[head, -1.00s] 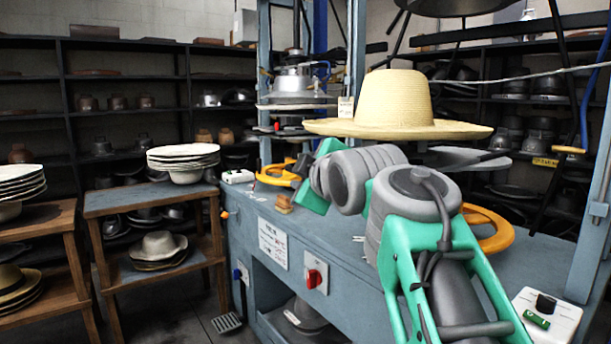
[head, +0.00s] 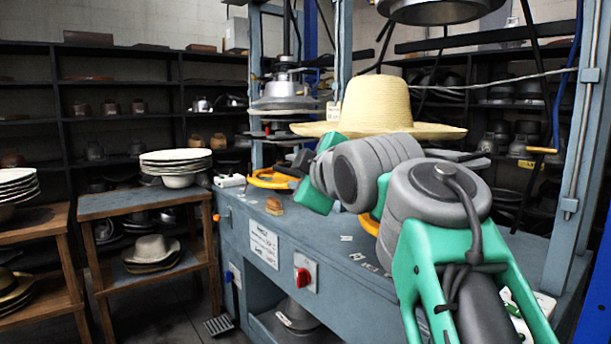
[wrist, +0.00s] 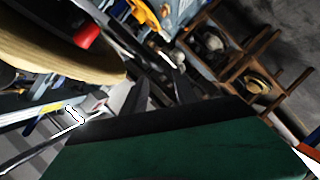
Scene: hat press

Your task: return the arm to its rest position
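My arm (head: 440,200) reaches from the lower right over the blue-grey press table, its grey joints bent toward the left. In the wrist view my gripper (wrist: 162,88) shows two dark fingers with a gap between them and nothing held.
The press table (head: 240,215) carries a red knob (head: 303,277) on its front and a tan block (head: 274,206) on top. Blue-grey uprights (head: 580,140) stand at the right. A wooden stand (head: 110,204) with white hats (head: 176,163) is at the left. Floor shows between them.

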